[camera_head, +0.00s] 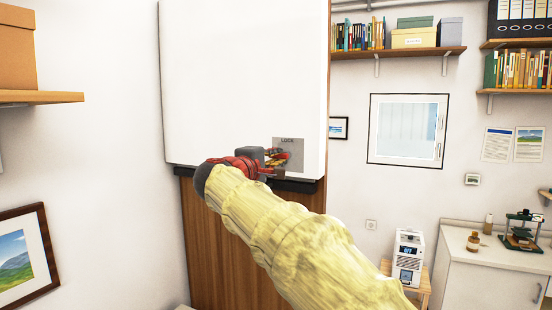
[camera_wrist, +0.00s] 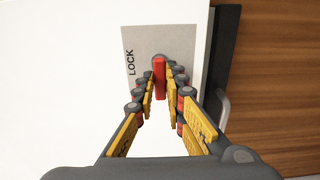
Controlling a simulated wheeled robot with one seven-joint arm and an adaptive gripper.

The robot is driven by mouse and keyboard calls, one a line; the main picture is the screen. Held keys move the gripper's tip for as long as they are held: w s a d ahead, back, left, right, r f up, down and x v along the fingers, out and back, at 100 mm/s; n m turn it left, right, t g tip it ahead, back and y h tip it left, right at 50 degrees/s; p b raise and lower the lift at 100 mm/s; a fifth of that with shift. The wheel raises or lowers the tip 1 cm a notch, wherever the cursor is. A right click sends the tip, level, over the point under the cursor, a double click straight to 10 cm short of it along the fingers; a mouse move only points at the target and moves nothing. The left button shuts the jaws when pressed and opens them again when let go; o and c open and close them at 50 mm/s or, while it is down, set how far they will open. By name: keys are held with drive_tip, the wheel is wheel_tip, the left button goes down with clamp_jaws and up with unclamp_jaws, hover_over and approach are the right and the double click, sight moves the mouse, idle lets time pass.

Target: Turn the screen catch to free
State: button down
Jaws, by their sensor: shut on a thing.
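The screen (camera_head: 240,80) is a large white panel in front of a wooden board. A grey plate marked LOCK (camera_head: 294,147) is at its lower right; the plate also shows in the wrist view (camera_wrist: 183,38). The red catch (camera_wrist: 159,72) stands on that plate, with its length running up and down in the wrist view. My gripper (camera_head: 272,160) reaches the plate from the front, and its fingers are shut on the catch, one on each side. In the head view my gripper hides the catch. No FREE marking is visible.
A dark rail (camera_head: 300,186) runs along the screen's lower edge, with the wooden board (camera_head: 230,235) below. A grey bar handle (camera_wrist: 224,112) is close to the right of my fingers in the wrist view. A shelf (camera_head: 50,97) juts from the left wall.

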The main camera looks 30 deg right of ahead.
drive_tip(key=c, duration=1.8)
unclamp_jaws()
drive_tip(key=shift+c, duration=0.2)
drive_tip(key=shift+a, duration=0.15)
drive_tip(key=v, duration=1.1)
drive_tip(key=shift+s+a, duration=0.3)
